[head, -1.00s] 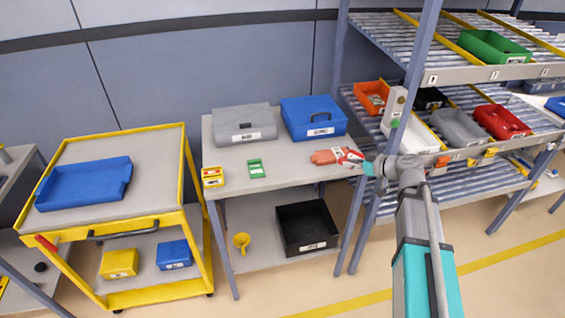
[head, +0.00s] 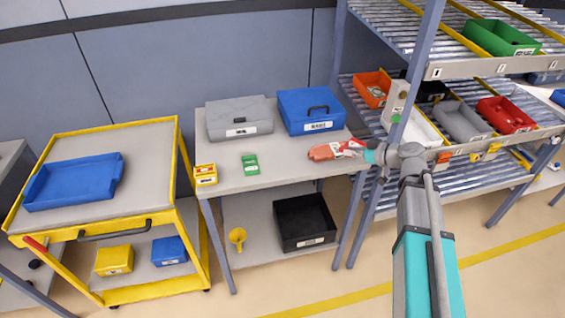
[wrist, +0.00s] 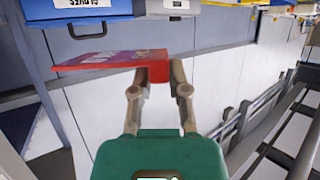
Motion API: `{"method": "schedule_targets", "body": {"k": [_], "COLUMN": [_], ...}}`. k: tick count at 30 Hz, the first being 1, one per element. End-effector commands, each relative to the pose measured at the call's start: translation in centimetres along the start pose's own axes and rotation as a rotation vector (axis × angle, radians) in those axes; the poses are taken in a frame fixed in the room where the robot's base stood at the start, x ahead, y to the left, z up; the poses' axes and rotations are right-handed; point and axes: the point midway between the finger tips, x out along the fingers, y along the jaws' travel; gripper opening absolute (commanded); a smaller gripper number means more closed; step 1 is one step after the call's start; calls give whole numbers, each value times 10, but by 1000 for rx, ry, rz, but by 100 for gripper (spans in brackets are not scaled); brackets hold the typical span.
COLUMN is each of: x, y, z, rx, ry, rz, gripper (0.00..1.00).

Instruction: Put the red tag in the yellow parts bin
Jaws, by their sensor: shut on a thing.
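My gripper (wrist: 157,85) is shut on the red tag (wrist: 110,60), a flat red and purple piece with a red block between the fingertips. In the head view the gripper (head: 345,149) holds the red tag (head: 322,153) over the right end of the grey table. Another yellow box (head: 114,261) is on the cart's lower shelf. I cannot tell from its label which one is the parts bin.
A grey case (head: 240,118) and a blue case (head: 311,110) stand at the table's back. A rack post (head: 415,75) and rack bins are close on the right. The table's front middle is clear.

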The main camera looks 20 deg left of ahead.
Motion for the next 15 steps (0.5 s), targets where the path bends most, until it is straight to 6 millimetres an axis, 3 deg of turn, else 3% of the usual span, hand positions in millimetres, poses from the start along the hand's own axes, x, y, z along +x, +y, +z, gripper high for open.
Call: {"method": "schedule_targets", "body": {"k": [7,15], "x": [16,57], "y": [-2,-8], "z": [-7,-26], "rx": [-12,-41], "ry": [0,0], "rz": [-28,-98], "gripper": [0,0]}}
